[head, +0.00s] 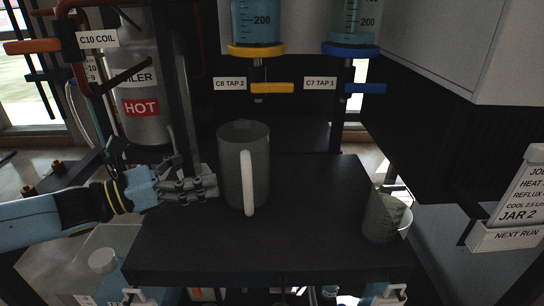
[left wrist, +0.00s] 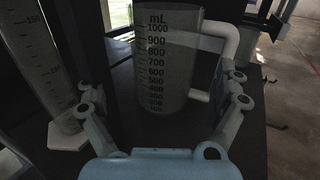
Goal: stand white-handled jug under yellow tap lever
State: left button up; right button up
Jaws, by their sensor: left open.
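The dark, see-through jug (head: 232,165) with a white handle (head: 248,185) stands upright on the black bench top (head: 300,235). Its handle faces me. The yellow tap lever (head: 272,88), labelled C8 TAP 2, is above and slightly right of the jug in the head view; I cannot tell whether the spout is directly over its mouth. My left gripper (head: 207,188) is open at the jug's left side. In the left wrist view the graduated jug (left wrist: 160,65) stands between the spread fingers (left wrist: 165,98), its handle (left wrist: 222,38) near the right finger; contact is unclear. My right gripper is out of view.
A blue tap lever (head: 365,88), labelled C7 TAP 1, is right of the yellow one. A small beaker (head: 380,220) stands at the bench's right edge. A boiler marked HOT (head: 141,107) is at the left. A measuring cylinder (left wrist: 45,65) stands left in the wrist view. The front bench is clear.

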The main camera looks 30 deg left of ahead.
aim_at(224, 169)
pick_arm(q)
jog(key=shift+s+f, duration=0.25)
jog(key=shift+s, duration=0.4)
jog(key=shift+s+d+f, duration=0.1)
jog(key=shift+d+f, duration=0.05)
jog(key=shift+f, duration=0.05)
jog(key=b+x, duration=0.2)
jog(key=x, duration=0.2)
jog(key=shift+w+d+f+b, duration=0.2)
jog(key=shift+w+f+b, duration=0.15)
jog(key=shift+w+b, duration=0.05)
jog(key=b+x, duration=0.1)
jog(key=x, duration=0.1)
jog(key=b+x, duration=0.1)
jog(key=x, duration=0.1)
jog(key=shift+w+f, duration=0.2)
jog(key=shift+w, duration=0.2)
jog(key=shift+w+d+r, duration=0.1)
jog(key=shift+w+d, duration=0.1)
jog(key=shift+w, duration=0.1)
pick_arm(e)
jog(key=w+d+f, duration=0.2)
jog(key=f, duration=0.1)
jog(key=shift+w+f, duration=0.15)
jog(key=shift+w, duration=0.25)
pick_arm(q)
jog(key=c, duration=0.9)
jog(key=shift+c, duration=0.3)
